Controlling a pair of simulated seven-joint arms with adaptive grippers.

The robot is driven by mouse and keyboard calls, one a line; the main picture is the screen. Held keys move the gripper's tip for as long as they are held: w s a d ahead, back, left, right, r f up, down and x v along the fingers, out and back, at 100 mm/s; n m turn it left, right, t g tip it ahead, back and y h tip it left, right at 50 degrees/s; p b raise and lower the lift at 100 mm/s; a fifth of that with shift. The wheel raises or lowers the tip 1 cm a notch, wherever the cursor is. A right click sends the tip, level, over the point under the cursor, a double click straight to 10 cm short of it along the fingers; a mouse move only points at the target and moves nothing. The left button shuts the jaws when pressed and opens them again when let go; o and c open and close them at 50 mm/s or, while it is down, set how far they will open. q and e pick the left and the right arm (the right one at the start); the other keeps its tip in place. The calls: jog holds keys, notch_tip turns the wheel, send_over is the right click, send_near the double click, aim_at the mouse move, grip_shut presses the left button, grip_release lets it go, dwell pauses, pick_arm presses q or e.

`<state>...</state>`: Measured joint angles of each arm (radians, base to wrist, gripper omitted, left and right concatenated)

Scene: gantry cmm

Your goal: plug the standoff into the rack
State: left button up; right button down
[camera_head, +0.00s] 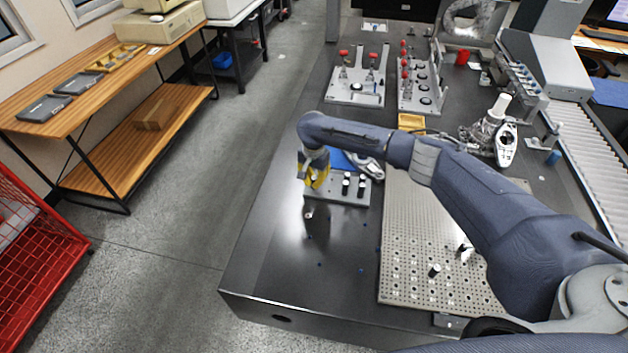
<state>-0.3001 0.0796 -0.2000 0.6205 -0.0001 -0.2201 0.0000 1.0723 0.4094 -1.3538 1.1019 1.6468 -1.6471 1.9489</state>
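A light grey rack block (337,197) sits on the dark table. Several black standoffs with light tops (346,180) stand upright in its right part. My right arm reaches in from the right and bends down at its far end. My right gripper (314,178), with yellow and dark parts, points down at the left part of the rack. Its fingertips are small and partly hidden, so I cannot tell whether it holds a standoff. Another black standoff with a white top (434,271) stands on the perforated plate (411,279). My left gripper is not in view.
A small dark and light part (465,249) is on the perforated plate. Behind stand fixture plates with red-knobbed clamps (357,87), a yellow tray (411,122) and a white and silver device (490,130). The table's front left is mostly clear.

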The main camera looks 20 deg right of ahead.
aim_at(314, 178)
jog(key=shift+f, duration=0.45)
jog(key=c, duration=1.5)
grip_release()
jog(key=shift+r, duration=6)
